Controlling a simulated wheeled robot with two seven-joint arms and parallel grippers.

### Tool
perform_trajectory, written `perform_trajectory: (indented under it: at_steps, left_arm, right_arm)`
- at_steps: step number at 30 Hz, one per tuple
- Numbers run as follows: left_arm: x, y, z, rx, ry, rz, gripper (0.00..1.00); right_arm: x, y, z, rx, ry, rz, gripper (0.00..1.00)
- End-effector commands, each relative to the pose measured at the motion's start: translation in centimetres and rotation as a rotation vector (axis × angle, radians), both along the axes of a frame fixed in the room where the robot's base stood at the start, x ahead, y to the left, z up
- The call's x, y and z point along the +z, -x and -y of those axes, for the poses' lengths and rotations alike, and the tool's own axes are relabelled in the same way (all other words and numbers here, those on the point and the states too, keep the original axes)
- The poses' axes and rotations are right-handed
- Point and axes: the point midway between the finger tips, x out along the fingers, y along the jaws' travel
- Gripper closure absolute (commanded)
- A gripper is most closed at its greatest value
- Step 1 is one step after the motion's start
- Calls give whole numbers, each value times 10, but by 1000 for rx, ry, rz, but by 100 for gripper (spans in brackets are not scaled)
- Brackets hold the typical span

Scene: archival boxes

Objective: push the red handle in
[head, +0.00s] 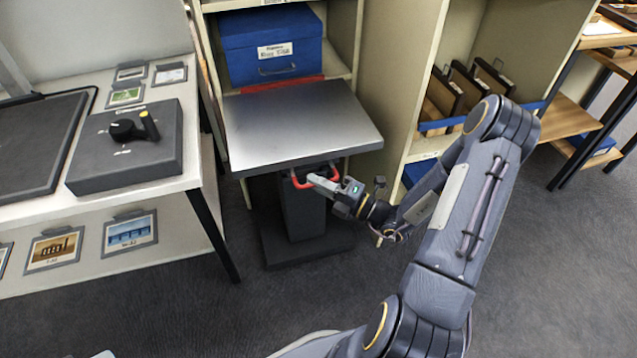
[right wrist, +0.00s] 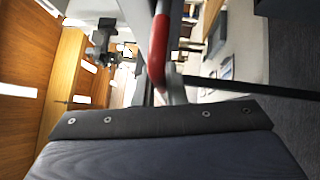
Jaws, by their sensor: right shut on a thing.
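The red handle (head: 299,181) is a small bar under the front edge of a flat grey metal plate (head: 300,125). My right gripper (head: 317,180) reaches it from the right and is shut on it. In the right wrist view the red handle (right wrist: 159,48) runs up the middle of the picture, close to the camera. The fingers hide part of the handle in the head view. My left gripper is not in view.
A dark pedestal (head: 302,212) stands under the plate. Behind the plate are a red strip (head: 282,84) and a blue box (head: 271,45) on a shelf. A white table (head: 165,193) stands left; a shelf unit with brown folders (head: 440,97) stands right.

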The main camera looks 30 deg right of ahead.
Motion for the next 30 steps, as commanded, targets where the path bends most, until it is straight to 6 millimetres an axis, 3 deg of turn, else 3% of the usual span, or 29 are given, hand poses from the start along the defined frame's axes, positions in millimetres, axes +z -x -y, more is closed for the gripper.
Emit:
perform_trajectory:
  at_steps: [7, 12, 21, 22, 26, 30]
  left_arm:
    - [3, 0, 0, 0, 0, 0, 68]
    - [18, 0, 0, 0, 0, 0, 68]
    - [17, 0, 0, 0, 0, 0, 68]
    - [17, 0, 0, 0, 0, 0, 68]
    - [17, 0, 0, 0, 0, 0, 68]
    - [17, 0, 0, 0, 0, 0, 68]
  right_arm:
    - [1, -2, 1, 0, 0, 0, 100]
    - [3, -21, 5, 0, 1, 1, 100]
    - [0, -26, 7, -4, 2, 2, 100]
    - [0, -26, 7, -4, 3, 2, 87]
    - [0, -26, 7, -3, 2, 2, 70]
    - [0, -25, 7, -2, 1, 1, 68]
